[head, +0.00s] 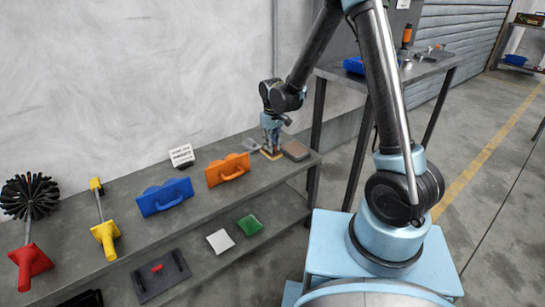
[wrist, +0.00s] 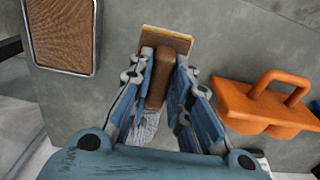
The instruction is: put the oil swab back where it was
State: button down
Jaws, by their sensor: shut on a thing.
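My gripper (head: 271,146) is over the right end of the upper bench shelf. In the wrist view my gripper (wrist: 163,85) is shut on the brown handle of a block with a tan base, which I take as the oil swab (wrist: 166,44). In the head view the swab (head: 271,155) shows only as a small tan edge under the fingers. I cannot tell whether its base touches the shelf. A metal-rimmed tray with a brown pad (head: 296,150) lies just right of it, and shows at the upper left in the wrist view (wrist: 62,35).
An orange twin-cup holder (head: 228,170) and a blue one (head: 165,197) stand on the shelf (head: 130,175) to the left. A dark-legged table (head: 430,70) stands right.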

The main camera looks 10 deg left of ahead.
jog(key=shift+d+f, duration=0.1)
jog(key=shift+f, duration=2.65)
jog(key=c, duration=1.5)
grip_release()
jog(key=shift+w, duration=0.1)
